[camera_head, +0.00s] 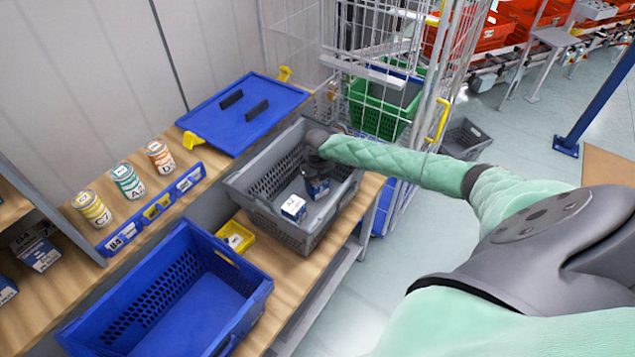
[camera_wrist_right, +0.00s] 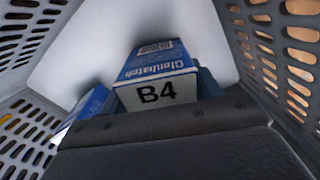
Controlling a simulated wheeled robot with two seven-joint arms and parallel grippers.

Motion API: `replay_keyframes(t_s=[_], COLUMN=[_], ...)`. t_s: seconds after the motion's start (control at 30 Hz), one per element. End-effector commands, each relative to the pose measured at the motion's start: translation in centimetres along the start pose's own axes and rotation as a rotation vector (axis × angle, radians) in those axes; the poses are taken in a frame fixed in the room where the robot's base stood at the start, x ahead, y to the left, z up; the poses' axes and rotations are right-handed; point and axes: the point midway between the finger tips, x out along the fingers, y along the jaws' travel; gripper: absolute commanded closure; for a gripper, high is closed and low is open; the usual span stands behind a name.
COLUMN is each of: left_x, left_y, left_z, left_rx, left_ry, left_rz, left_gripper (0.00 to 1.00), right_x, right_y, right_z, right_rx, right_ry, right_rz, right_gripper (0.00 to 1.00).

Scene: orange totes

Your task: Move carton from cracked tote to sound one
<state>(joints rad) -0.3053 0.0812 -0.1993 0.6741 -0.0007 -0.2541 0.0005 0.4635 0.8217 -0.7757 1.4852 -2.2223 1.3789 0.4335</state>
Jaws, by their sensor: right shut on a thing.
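The grey tote (camera_head: 285,232) stands on the wooden bench with two blue-and-white cartons inside. My right gripper (camera_head: 316,174) reaches down into it and is shut on one carton (camera_head: 319,189), near the tote's right side. In the right wrist view this carton (camera_wrist_right: 155,75) shows a B4 label and is partly hidden by the gripper. The second carton (camera_head: 293,207) sits beside it, nearer the front; it also shows in the wrist view (camera_wrist_right: 82,112). An empty blue tote (camera_head: 258,296) stands at the lower left. I cannot make out a crack in either tote. My left gripper is out of view.
A small yellow bin (camera_head: 235,237) sits between the totes. Several labelled cans (camera_head: 129,181) stand along a blue label strip (camera_head: 150,212) at the left. A blue lid or panel (camera_head: 240,112) lies behind. A wire cage trolley (camera_head: 385,40) with a green crate (camera_head: 378,112) stands beyond the grey tote.

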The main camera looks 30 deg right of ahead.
Motion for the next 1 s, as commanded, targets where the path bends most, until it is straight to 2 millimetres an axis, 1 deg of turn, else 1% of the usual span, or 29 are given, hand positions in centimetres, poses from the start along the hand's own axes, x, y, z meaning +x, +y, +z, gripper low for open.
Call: replay_keyframes(t_s=[0.23, 0.27, 0.3, 0.37, 0.77, 0.87, 0.9, 1.0], left_x=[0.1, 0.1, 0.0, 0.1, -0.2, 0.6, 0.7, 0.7], left_y=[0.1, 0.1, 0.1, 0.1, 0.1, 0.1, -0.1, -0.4], left_z=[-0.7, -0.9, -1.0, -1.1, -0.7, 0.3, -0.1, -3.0], left_rx=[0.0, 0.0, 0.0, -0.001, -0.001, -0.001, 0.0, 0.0], left_ry=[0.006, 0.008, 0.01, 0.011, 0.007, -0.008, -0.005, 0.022], left_rz=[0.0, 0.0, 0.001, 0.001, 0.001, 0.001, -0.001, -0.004], left_gripper=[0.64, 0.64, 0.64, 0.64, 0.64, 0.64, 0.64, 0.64], right_x=[0.2, 0.2, 0.1, 0.1, -0.2, -0.8, -1.3, -2.8], right_y=[0.0, 0.0, 0.0, 0.0, 0.0, 0.0, -0.1, -0.1], right_z=[0.0, 0.0, 0.0, 0.0, 0.0, 0.1, 0.1, 0.1], right_rx=[0.0, 0.0, 0.0, 0.0, 0.0, 0.0, 0.0, -0.001], right_ry=[-0.001, 0.0, 0.0, 0.0, 0.0, -0.002, -0.002, -0.003], right_rz=[0.0, 0.0, 0.0, 0.0, 0.0, 0.0, 0.0, -0.002], right_gripper=[0.67, 0.35, 0.27, 0.15, 0.15, 0.15, 0.15, 0.15])
